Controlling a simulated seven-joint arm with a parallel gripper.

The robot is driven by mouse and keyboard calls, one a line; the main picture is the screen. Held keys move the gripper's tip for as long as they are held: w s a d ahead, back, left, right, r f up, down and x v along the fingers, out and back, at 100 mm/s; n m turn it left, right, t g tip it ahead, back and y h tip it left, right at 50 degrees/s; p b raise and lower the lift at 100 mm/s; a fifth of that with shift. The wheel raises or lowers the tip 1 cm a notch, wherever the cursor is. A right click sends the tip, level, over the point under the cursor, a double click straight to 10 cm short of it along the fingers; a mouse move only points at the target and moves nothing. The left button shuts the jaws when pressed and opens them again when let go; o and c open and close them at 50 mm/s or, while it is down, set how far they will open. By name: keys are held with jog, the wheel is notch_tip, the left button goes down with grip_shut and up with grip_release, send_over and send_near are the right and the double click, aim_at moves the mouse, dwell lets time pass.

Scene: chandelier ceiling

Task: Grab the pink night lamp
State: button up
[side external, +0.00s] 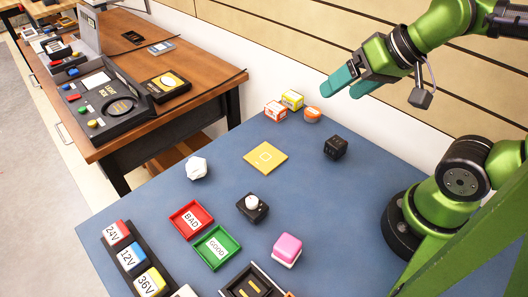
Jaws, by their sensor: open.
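The pink night lamp (288,245) is a small rounded pink block on a white base. It stands upright on the blue table, near the front centre-right in the side external view. My gripper (338,91) has teal fingers and is open and empty. It is high above the back of the table, far from the lamp and up the picture from it. Nothing hides the lamp.
A black box with a white knob (252,208), a green GOOD tray (216,248) and a red BAD tray (191,220) lie left of the lamp. A black cube (335,147) stands behind it. A black holder (252,284) is in front. Table right of the lamp is clear.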

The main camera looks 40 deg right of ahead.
jog(key=a+f+n+g+y, duration=0.1)
jog(key=a+f+n+g, duration=0.25)
jog(key=a, duration=0.65)
jog(key=n+g+h, duration=0.3)
jog(key=g, duration=0.1)
send_over(288, 244)
notch_tip(288, 244, down, 4)
jog(key=f, duration=1.1)
jog(key=shift+w+a+f, duration=0.2)
jog(key=shift+f, duration=0.1)
jog(key=f, duration=0.5)
jog(key=shift+s+d, duration=0.2)
jog(key=shift+c, duration=0.2)
jog(key=shift+r, duration=0.1)
jog(key=c, duration=1.1)
